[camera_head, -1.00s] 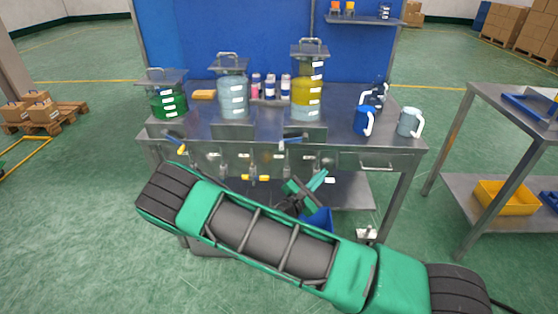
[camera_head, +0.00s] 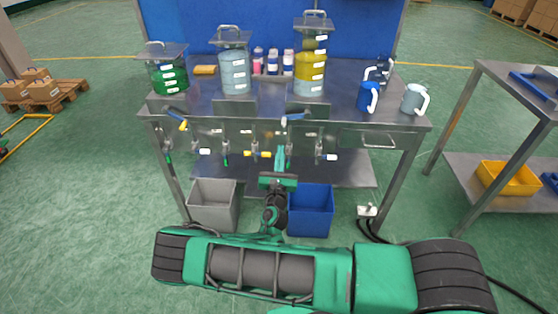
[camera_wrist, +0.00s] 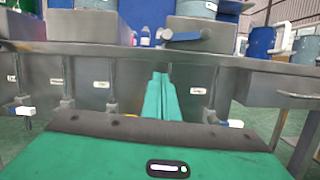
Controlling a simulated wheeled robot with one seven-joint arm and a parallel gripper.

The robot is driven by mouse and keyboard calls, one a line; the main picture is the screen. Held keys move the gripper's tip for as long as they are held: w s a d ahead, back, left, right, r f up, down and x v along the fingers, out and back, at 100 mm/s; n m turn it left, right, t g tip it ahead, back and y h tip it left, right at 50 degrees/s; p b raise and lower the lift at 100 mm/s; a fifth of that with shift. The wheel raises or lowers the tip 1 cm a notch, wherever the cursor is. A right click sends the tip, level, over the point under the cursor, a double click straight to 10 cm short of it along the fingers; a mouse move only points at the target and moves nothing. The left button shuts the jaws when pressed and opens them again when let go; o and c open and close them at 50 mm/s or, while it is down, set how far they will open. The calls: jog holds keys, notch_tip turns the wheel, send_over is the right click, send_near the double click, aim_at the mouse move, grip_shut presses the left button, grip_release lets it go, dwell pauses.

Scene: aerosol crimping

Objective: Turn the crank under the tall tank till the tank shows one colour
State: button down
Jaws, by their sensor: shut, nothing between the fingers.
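The tall tank (camera_head: 311,74) stands at the right of the tank row on the steel bench. My gripper (camera_head: 280,155) is shut and empty, in front of the valve row and below the crank. Its green fingers show together in the wrist view (camera_wrist: 160,95). They appear apart from the crank.
Several small valves, one with a yellow handle (camera_head: 258,154), line the bench front. A green-filled tank (camera_head: 168,75) and a pale blue tank (camera_head: 234,72) stand left. A blue jug (camera_head: 367,97) and a grey jug (camera_head: 413,99) stand right. Grey (camera_head: 213,203) and blue (camera_head: 311,208) bins sit below.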

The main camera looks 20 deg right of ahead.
jog(key=w+d+r, duration=0.1)
jog(key=w+r, duration=0.3)
jog(key=r, duration=0.1)
jog(key=shift+d, duration=0.35)
jog(key=shift+a+r, duration=0.1)
jog(key=shift+r, duration=0.05)
jog(key=shift+w+r+m, duration=0.1)
jog(key=shift+r+m, duration=0.1)
jog(key=shift+m, duration=0.2)
jog(key=shift+a+r+m, duration=0.15)
jog(key=shift+r+m, duration=0.05)
jog(key=shift+m, duration=0.1)
